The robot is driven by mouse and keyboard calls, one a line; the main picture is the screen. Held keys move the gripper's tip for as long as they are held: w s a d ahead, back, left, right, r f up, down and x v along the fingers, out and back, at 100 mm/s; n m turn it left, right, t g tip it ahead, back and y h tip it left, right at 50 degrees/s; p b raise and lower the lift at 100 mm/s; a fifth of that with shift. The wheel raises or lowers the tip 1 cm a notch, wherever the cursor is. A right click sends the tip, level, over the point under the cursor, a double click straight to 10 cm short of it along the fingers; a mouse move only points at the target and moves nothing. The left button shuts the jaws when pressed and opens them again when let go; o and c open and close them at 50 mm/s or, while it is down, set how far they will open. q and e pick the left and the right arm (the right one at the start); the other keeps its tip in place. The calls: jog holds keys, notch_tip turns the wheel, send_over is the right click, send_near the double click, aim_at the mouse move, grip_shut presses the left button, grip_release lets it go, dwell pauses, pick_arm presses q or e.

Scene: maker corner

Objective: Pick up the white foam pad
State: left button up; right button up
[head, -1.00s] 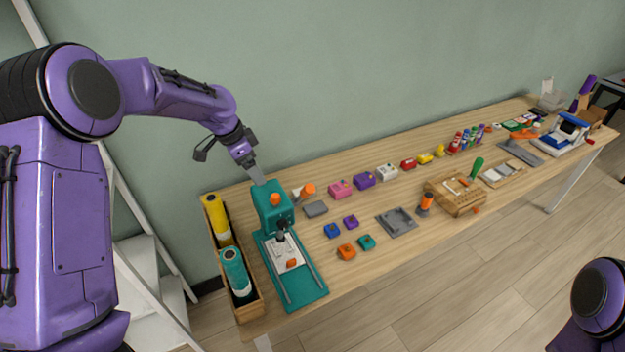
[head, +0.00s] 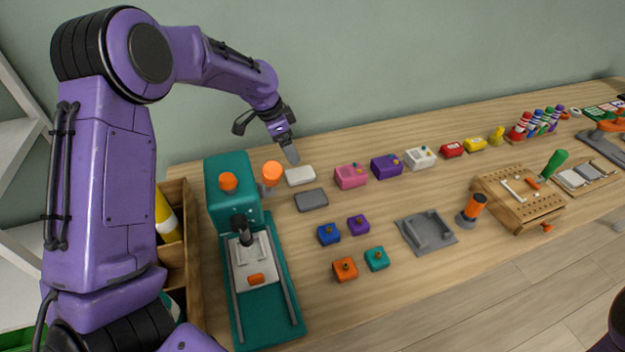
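The white foam pad (head: 300,176) is a small flat block lying on the wooden table near the wall, to the right of the teal press. My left gripper (head: 292,157) points down just above and behind the pad, with its fingertips close to the pad's far edge. I cannot tell whether they touch it. The fingers overlap in this view, so their opening does not show. My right gripper is out of view.
A grey pad (head: 311,200) lies just in front of the white one. An orange-topped tool (head: 272,175) stands close on the left, beside the teal press (head: 231,185). A pink box (head: 350,176) sits to the right. Small coloured blocks lie nearer the front.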

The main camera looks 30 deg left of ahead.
aim_at(300, 173)
pick_arm(q)
jog(key=w+f, duration=0.1)
jog(key=f, duration=0.2)
jog(key=shift+w+d, duration=0.15)
jog(key=shift+w, duration=0.2)
jog(key=shift+s+d+f, duration=0.15)
jog(key=shift+s+f, duration=0.05)
jog(key=shift+f, duration=0.25)
jog(key=shift+s+d+f, duration=0.15)
jog(key=shift+f, duration=0.25)
jog(key=shift+s+f, duration=0.2)
jog(key=shift+s, duration=0.05)
jog(key=x, duration=0.2)
jog(key=p+x, duration=0.1)
jog(key=x, duration=0.3)
jog(key=shift+w+a, duration=0.25)
jog(key=shift+w, duration=0.15)
jog(key=shift+s+r, duration=0.15)
jog(key=shift+s, duration=0.1)
jog(key=shift+w, duration=0.1)
jog(key=c, duration=1.1)
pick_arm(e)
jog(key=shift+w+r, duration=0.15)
